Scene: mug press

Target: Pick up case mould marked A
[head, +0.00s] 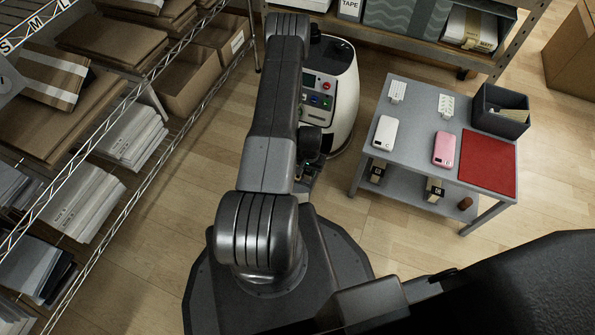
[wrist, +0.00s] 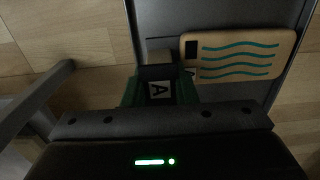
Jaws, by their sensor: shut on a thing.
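In the head view my arm reaches away from me, and I cannot make out the fingers or the held mould there.
A grey two-level cart (head: 417,101) stands at right. It carries a white case (head: 385,133), a pink case (head: 444,149), a red mat (head: 488,163) and a dark bin (head: 484,116). Small items sit on its lower shelf. A wire rack (head: 117,218) lines the left.

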